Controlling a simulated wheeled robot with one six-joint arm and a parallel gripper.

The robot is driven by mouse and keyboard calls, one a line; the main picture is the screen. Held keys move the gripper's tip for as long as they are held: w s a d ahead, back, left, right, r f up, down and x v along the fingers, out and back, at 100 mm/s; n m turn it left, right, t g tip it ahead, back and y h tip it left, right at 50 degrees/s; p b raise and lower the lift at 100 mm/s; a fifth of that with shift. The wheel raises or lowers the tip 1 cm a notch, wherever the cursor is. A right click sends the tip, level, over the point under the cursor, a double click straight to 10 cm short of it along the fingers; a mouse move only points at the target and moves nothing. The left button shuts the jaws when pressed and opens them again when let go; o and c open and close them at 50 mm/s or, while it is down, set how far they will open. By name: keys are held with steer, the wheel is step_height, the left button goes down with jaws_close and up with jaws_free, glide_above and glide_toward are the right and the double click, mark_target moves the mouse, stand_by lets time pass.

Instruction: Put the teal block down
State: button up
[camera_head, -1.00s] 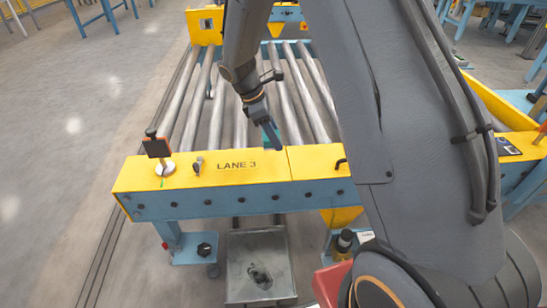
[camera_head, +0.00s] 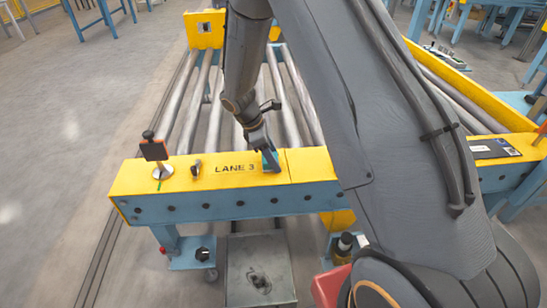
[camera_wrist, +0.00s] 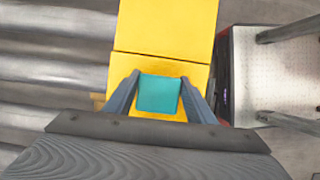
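My gripper (camera_head: 271,160) is at the yellow beam (camera_head: 140,184), just right of the "LANE 3" lettering and left of a seam. In the wrist view, the teal block (camera_wrist: 158,94) sits between the two fingers of my gripper (camera_wrist: 160,80), which are against its sides. The yellow surface (camera_wrist: 165,28) lies directly beneath and beyond the block. In the head view, the teal block (camera_head: 269,158) is mostly hidden by the fingers. I cannot tell whether its underside touches the yellow surface.
Metal rollers (camera_head: 190,105) lie behind the beam. A grey metal plate (camera_head: 240,280) is below in front.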

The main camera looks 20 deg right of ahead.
steer(key=o, duration=0.3)
steer(key=shift+r, duration=0.1)
steer(key=s+p+v, duration=0.1)
steer(key=v, duration=1)
steer(key=s+a+r+m+y, duration=0.25)
steer(key=s+r+m, duration=0.45)
steer(key=s+r, duration=0.45)
steer(key=s+m+y, duration=0.1)
steer(key=s+m, duration=0.1)
steer(key=s, duration=0.3)
steer(key=s+a+r+m, duration=0.1)
steer(key=s+m, duration=0.1)
steer(key=s, duration=0.4)
steer(key=s+r+m+y, duration=0.1)
steer(key=s+m, duration=0.1)
steer(key=s, duration=0.4)
steer(key=shift+a+m+t+y, duration=0.35)
steer(key=shift+a+m+t, duration=0.05)
steer(key=shift+r, duration=0.1)
